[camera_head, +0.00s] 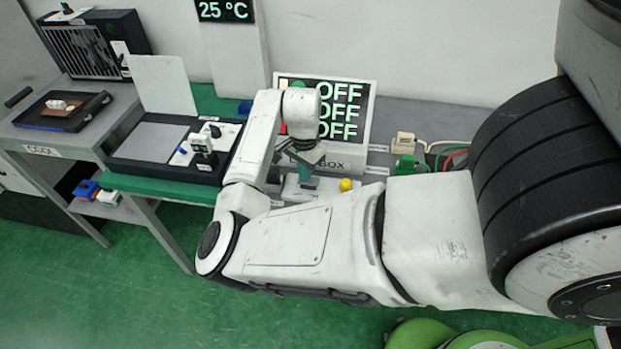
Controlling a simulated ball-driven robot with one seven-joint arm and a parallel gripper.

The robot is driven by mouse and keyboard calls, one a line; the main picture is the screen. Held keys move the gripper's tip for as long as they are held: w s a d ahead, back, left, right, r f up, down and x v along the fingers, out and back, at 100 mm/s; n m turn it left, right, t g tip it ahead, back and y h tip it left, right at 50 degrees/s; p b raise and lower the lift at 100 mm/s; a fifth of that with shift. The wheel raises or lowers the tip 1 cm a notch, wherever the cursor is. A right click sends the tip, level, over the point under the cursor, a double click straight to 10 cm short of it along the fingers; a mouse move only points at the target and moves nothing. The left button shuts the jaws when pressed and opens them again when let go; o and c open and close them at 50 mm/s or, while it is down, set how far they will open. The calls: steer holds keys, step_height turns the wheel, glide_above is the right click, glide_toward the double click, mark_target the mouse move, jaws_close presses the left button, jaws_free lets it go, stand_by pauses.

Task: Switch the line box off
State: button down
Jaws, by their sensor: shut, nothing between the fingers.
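A box with a dark display panel (348,108) stands against the back wall, showing OFF in three rows. Its label (333,166) ends in "BOX"; my arm hides the start. In front is a low white base (292,189) with a yellow knob (346,184) at its right end. My gripper (306,180) points down over this base, left of the yellow knob, with its fingers together. Its teal and grey parts cover the middle of the base, so any lever there is hidden. I cannot tell whether the fingertips touch anything.
Left of the box sits a dark unit with a white panel and a small black-and-white switch (201,143). Plugs and cables (405,145) lie to the right. A side table holds a black tray (90,105). The green floor at lower left is clear.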

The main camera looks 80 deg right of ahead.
steer(key=shift+r+p, duration=3.05)
steer(key=shift+r, duration=0.4)
steer(key=shift+s+d, duration=0.25)
steer(key=shift+s, duration=0.05)
steer(key=s+a+f+n, duration=0.2)
steer(key=a+n, duration=0.5)
steer(key=a, duration=0.2)
steer(key=s+a+f+n+b, duration=0.1)
steer(key=a+f+n, duration=0.2)
steer(key=a+n, duration=0.4)
steer(key=s+a+f+n+t+b, duration=0.1)
steer(key=s+a+f+n, duration=0.1)
steer(key=a+n, duration=0.6)
steer(key=a+f, duration=0.1)
steer(key=a, duration=0.4)
steer(key=shift+s, duration=0.35)
